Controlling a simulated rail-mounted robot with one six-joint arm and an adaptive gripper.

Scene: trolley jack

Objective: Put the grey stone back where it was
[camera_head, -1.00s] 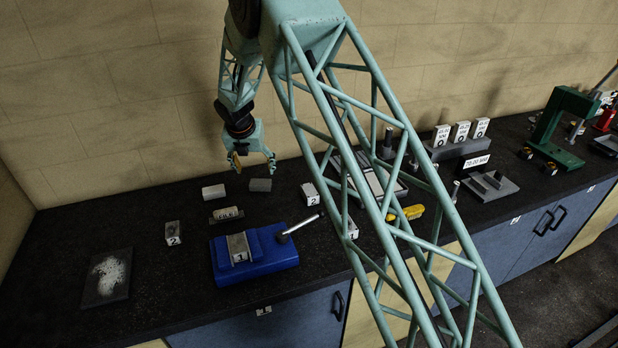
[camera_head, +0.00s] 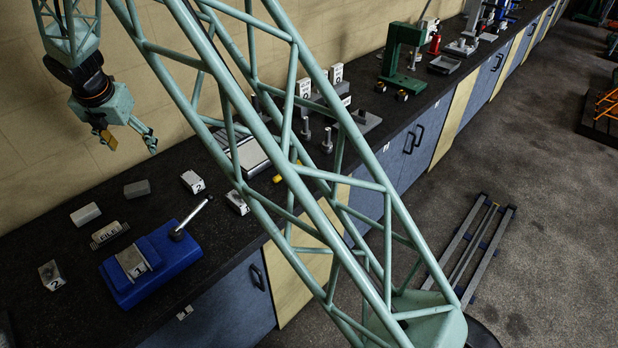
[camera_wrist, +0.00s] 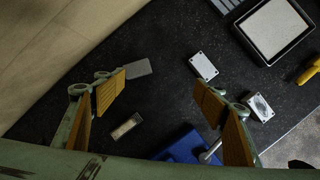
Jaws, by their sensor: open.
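The grey stone (camera_head: 137,188), a dark grey block, lies flat on the black bench top near the wall. In the wrist view it is a plain grey block (camera_wrist: 138,68) just right of the left finger's tip. A lighter, whitish block (camera_head: 85,214) lies to its left in the head view. My gripper (camera_head: 131,144) is open and empty, above and apart from the grey stone. In the wrist view the spread fingers (camera_wrist: 160,95) with yellow-brown pads have bare bench and the file block between them.
A block marked FILE (camera_head: 109,234), a blue fixture (camera_head: 150,262) with a lever, and blocks marked 2 (camera_head: 52,275) (camera_head: 193,182) stand nearby. A framed pale plate (camera_wrist: 274,29) lies to the right. The wall (camera_head: 40,150) is close behind.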

